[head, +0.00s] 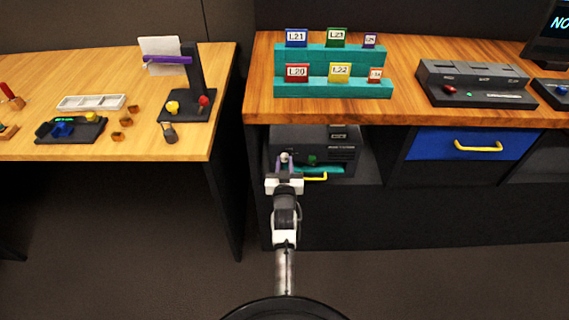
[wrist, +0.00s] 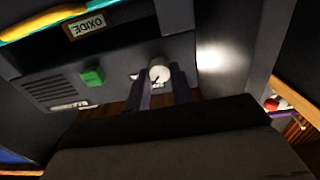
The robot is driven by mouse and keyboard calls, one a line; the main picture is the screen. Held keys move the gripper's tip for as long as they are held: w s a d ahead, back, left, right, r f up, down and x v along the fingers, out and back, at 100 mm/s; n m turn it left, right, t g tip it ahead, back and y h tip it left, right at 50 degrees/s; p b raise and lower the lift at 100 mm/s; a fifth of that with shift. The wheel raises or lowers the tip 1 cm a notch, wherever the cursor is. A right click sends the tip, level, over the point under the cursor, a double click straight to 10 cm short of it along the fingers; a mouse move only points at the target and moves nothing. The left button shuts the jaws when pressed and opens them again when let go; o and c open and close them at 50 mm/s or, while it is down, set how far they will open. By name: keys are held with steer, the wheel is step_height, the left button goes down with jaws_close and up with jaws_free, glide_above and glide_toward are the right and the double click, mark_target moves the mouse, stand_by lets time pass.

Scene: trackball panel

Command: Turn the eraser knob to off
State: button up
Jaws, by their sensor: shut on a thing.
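The eraser is a dark box (head: 342,141) in the open bay under the right desk. Its round, pale knob (wrist: 159,70) has a small dark pointer mark and sits on the front face, at the box's left in the head view. My gripper (head: 285,163) reaches into the bay at that knob. In the wrist view its two dark fingers (wrist: 161,80) stand on either side of the knob, closed on it. Words by the knob are too small or hidden to read, so I cannot tell its setting.
A green button (wrist: 92,76) is beside the knob. A teal tray or slot with a yellow handle (head: 316,179) and an OXIDE label (wrist: 87,25) are close by. The bay's side wall is near my gripper. The desktop edge (head: 400,119) overhangs the box; a blue drawer (head: 433,144) is right.

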jaws_close()
steer(key=shift+n, duration=0.3)
steer(key=n+p, duration=0.1)
steer(key=n, duration=0.1)
steer(key=shift+r+n, duration=0.1)
steer(key=shift+n, duration=0.3)
steer(key=n+p, duration=0.2)
steer(key=n, duration=0.3)
steer(key=shift+a+n, duration=0.1)
steer(key=shift+n, duration=0.3)
steer(key=o, duration=0.8)
jaws_free()
